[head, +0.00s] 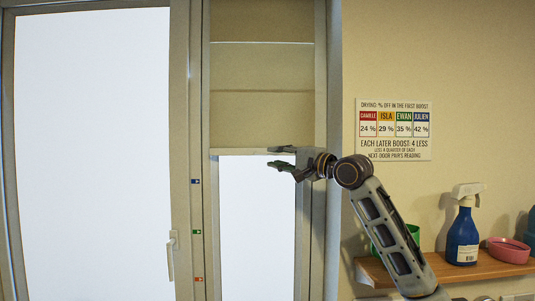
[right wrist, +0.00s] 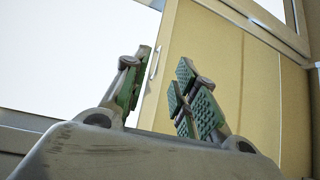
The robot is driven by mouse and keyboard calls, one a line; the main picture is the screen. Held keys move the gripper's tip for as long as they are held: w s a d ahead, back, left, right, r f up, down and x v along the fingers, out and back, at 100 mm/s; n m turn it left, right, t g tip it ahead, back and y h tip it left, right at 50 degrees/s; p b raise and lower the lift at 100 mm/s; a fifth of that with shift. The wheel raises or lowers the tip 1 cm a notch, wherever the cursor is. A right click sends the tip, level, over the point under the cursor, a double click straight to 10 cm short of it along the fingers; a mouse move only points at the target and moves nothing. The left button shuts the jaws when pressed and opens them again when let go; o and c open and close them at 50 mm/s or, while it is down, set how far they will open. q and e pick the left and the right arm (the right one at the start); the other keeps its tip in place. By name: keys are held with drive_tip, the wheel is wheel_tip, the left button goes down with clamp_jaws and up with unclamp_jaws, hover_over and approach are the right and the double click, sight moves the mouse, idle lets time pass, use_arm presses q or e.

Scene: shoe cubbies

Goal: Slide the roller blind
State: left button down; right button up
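The tan roller blind (head: 262,95) hangs in the narrow window and covers its upper half. Its pale bottom bar (head: 235,152) lies just below the middle of the head view, with bright glass under it. My right gripper (head: 279,156) is at the right part of this bar, its fingers pointing left. In the right wrist view the right gripper (right wrist: 162,68) has its two green-padded fingers apart. The blind (right wrist: 205,45) fills the background there, and a small pale handle-like piece (right wrist: 154,63) shows between the fingers; contact cannot be told. My left gripper is not in view.
Blue (head: 195,181), green (head: 197,232) and orange (head: 198,279) markers sit on the frame left of the blind. A window handle (head: 171,254) is nearby. A sign (head: 394,129) hangs above.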

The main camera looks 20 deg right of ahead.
sight(264, 154)
drive_tip(key=p+x, duration=0.1)
drive_tip(key=x, duration=0.3)
drive_tip(key=shift+w+a, duration=0.2)
drive_tip(key=shift+w, duration=0.2)
clamp_jaws()
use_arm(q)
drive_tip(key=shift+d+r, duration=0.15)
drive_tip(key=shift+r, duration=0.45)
